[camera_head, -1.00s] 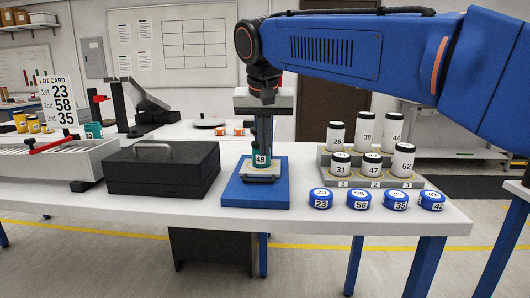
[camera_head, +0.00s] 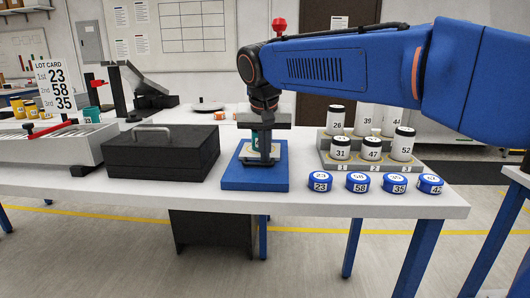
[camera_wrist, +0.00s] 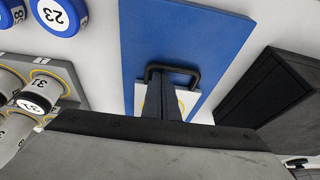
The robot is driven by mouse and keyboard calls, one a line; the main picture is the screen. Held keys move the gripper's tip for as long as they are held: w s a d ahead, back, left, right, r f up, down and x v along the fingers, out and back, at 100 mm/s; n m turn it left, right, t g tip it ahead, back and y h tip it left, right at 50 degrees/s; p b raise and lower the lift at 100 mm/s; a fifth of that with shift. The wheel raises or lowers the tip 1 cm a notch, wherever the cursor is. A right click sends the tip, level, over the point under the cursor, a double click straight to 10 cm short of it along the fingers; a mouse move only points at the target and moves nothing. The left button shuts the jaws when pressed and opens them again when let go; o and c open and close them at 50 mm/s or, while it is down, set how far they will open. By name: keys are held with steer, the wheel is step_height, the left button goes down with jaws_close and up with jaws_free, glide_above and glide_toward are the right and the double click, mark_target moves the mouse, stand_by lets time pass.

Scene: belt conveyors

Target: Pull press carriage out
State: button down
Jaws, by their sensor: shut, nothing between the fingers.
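The press has a blue base (camera_head: 255,180) on the table and a red knob (camera_head: 279,26) on top. Its carriage is a pale plate (camera_wrist: 147,108) with a yellow ring, lying on the blue base. A black loop handle (camera_wrist: 172,67) shows at the plate's edge in the wrist view. My gripper (camera_head: 264,159) points down over the plate, its fingers shut and empty. In the wrist view my fingertips (camera_wrist: 172,82) appear within the handle's loop; contact is unclear. A teal container (camera_head: 255,141) is mostly hidden behind my gripper.
A black case (camera_head: 160,155) stands close left of the press. Blue-capped pucks (camera_head: 320,181) and a stepped rack (camera_head: 375,164) of numbered jars stand to the right. The lot card (camera_head: 55,85) reads 23, 58, 35. Table space in front of the press is narrow.

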steer(key=s, duration=1.1)
steer(key=shift+a, duration=0.15)
steer(key=shift+w, duration=0.1)
steer(key=shift+r, duration=0.1)
